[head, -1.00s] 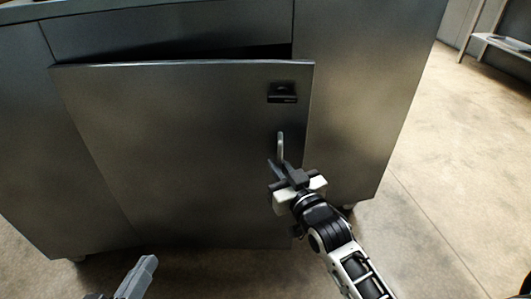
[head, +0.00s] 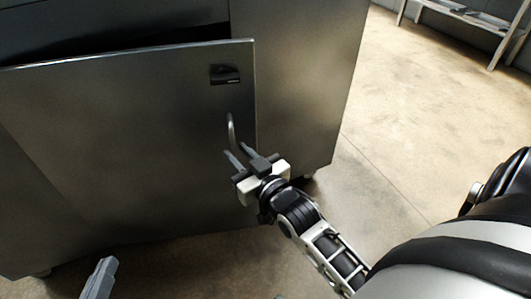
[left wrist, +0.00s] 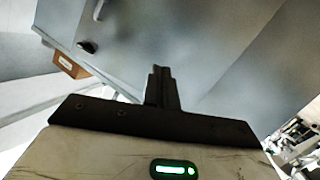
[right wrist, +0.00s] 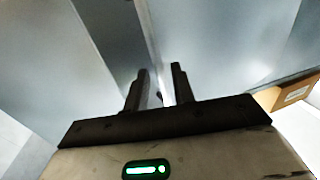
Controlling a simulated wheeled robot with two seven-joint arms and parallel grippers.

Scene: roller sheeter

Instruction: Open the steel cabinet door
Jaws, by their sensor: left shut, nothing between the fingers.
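The steel cabinet door (head: 120,130) stands ajar in the head view, with a dark gap above its top edge. A bent metal handle (head: 231,130) is near its right edge, below a black latch plate (head: 225,75). My right gripper (head: 238,154) is just below the handle, fingers apart. In the right wrist view its open fingers (right wrist: 158,78) have a bright narrow strip between them; whether they touch the door is unclear. My left gripper (head: 103,270) is shut and empty, low in front of the door. Its closed fingers (left wrist: 161,80) show in the left wrist view.
The steel cabinet (head: 300,80) continues to the right of the door. Open concrete floor (head: 400,130) lies to its right. A shelf rack (head: 465,15) stands at the far right. A cardboard box (left wrist: 70,66) shows in the left wrist view.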

